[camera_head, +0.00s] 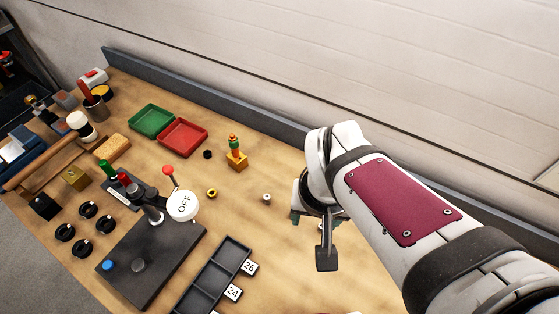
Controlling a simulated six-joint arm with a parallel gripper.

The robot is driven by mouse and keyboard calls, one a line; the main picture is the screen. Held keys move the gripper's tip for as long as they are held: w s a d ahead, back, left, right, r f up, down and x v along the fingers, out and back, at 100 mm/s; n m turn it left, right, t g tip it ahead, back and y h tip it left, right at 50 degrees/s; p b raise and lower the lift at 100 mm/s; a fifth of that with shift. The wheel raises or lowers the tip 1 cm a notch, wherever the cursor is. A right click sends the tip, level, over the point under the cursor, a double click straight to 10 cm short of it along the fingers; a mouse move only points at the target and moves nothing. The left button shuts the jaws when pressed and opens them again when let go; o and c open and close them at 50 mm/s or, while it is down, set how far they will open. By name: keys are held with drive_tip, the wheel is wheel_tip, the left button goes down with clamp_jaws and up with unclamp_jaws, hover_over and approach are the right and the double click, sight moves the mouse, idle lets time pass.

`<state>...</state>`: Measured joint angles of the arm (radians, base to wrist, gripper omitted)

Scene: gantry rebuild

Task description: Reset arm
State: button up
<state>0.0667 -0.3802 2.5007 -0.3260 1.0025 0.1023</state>
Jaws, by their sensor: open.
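My arm comes in from the lower right, and my gripper (324,255) hangs over the right part of the wooden table (255,222). One dark finger points down toward the table; the other is mostly hidden behind the wrist. The jaws are open, and I see nothing between them. A small silver nut-like part (266,198) lies on the table to the left of my gripper, apart from it.
A lever press on a dark base (165,270) with an OFF disc (183,206) stands left. A grey rail (205,105) and wall bound the back.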

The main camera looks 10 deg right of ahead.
drive_tip(key=s+a+r+m+g+y, duration=0.1)
drive_tip(key=s+a+g+y, duration=0.1)
drive_tip(key=s+a, duration=0.4)
drive_tip(key=shift+s, duration=0.9)
